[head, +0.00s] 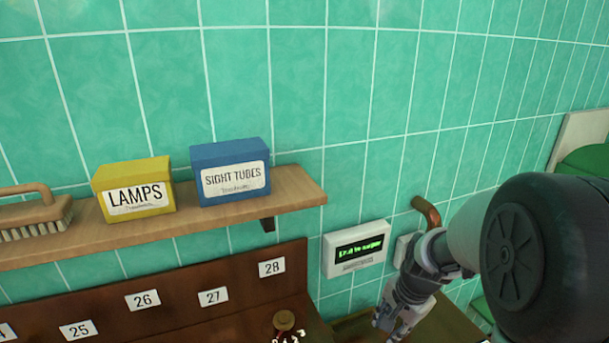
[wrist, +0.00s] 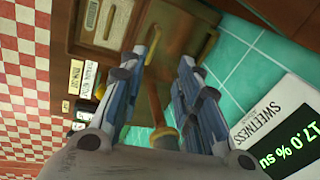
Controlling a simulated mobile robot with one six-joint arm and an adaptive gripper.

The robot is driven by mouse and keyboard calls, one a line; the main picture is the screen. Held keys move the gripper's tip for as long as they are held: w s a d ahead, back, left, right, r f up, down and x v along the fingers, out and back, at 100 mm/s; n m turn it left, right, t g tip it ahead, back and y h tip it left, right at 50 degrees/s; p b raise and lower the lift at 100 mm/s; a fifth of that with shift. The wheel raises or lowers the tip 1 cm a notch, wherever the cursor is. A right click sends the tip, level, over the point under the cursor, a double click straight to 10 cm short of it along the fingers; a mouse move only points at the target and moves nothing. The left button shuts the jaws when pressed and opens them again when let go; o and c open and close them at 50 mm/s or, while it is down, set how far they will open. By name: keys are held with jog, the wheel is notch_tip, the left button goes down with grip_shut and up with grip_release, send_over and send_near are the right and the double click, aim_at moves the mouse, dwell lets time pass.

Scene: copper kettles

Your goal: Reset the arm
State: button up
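My gripper (head: 388,318) hangs at the lower right in the head view, at the end of my arm and in front of the tiled wall. In the wrist view its two fingers (wrist: 168,52) stand apart, with a clear gap between the tips. A reddish-brown rod (wrist: 155,100) with a yellowish end shows between the fingers. I cannot tell how far beyond them it lies, and I see no grip on it.
A sweetness display (head: 357,249) is on the wall just left of my arm. A copper pipe (head: 427,211) sticks out above my wrist. A wooden shelf (head: 300,192) holds a yellow lamps box (head: 133,187), a blue sight tubes box (head: 231,171) and a brush (head: 37,212). A numbered brown rack (head: 185,288) stands below.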

jog(key=s+a+r+n+t+b, duration=0.1)
jog(key=s+a+r+n+b, duration=0.45)
jog(key=s, duration=0.55)
jog(key=s+a+n+t+b, duration=0.1)
jog(key=s+n+b, duration=0.2)
jog(key=s, duration=0.9)
jog(key=n, duration=0.3)
jog(key=shift+s+a+r+h, duration=0.2)
jog(key=shift+s+r+h, duration=0.05)
jog(key=shift+r+h, duration=0.15)
